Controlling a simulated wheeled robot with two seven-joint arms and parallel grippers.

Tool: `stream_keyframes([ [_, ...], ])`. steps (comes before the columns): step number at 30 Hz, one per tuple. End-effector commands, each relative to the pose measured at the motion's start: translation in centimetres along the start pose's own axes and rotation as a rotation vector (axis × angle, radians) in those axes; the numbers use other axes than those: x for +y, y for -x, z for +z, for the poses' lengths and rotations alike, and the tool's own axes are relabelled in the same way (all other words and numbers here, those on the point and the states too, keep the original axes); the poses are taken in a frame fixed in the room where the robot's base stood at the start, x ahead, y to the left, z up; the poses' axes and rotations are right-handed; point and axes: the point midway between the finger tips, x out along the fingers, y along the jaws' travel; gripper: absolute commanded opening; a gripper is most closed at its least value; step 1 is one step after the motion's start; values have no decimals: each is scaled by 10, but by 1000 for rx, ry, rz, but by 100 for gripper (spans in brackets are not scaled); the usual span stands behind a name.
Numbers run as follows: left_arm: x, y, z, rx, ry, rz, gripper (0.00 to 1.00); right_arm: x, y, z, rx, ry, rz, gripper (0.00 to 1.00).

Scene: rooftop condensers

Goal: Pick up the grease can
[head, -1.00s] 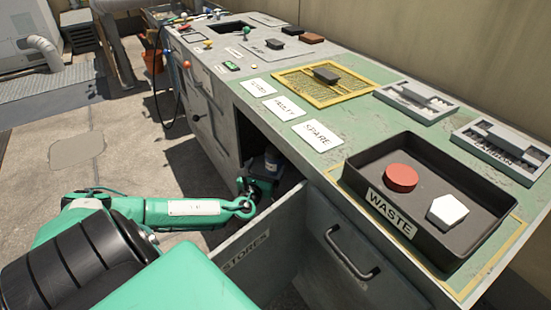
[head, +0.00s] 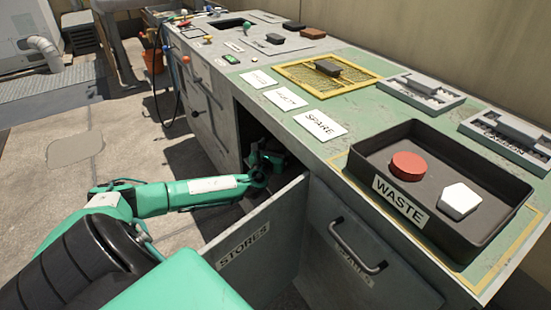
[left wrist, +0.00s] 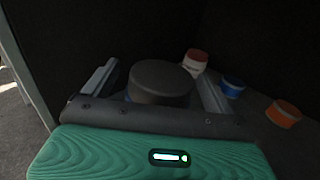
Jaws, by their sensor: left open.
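My left gripper (head: 266,163) reaches into the dark open stores compartment under the bench. In the left wrist view its two fingers stand apart, one on each side of a round can with a dark lid (left wrist: 162,80). A bit of blue shows low beside this can. I cannot tell whether the fingers touch it, nor read any label, so I cannot be sure it is the grease can. The can's body is mostly hidden behind the gripper, and in the head view I cannot make it out. My right gripper is not in view.
Behind the can stand a white container with a red top (left wrist: 195,63), a blue one (left wrist: 232,86) and an orange one (left wrist: 283,113). The open door marked STORES (head: 250,245) stands beside my forearm. A black WASTE tray (head: 440,240) sits on the bench top.

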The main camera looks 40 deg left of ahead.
Motion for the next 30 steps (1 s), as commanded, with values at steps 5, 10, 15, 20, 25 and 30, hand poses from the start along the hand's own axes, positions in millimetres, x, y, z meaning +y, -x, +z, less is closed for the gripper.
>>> stream_keyframes([
  [5,0,0,0,1,0,0,89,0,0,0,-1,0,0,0],
  [10,0,0,0,0,-1,-1,62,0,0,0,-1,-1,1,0],
  [15,0,0,1,-1,0,0,31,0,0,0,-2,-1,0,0],
  [20,0,0,1,-1,-1,0,31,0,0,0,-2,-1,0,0],
  [25,1,-1,3,-1,-1,0,31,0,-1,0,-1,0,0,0],
  [30,4,-5,10,-2,-1,-1,31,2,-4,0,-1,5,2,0],
])
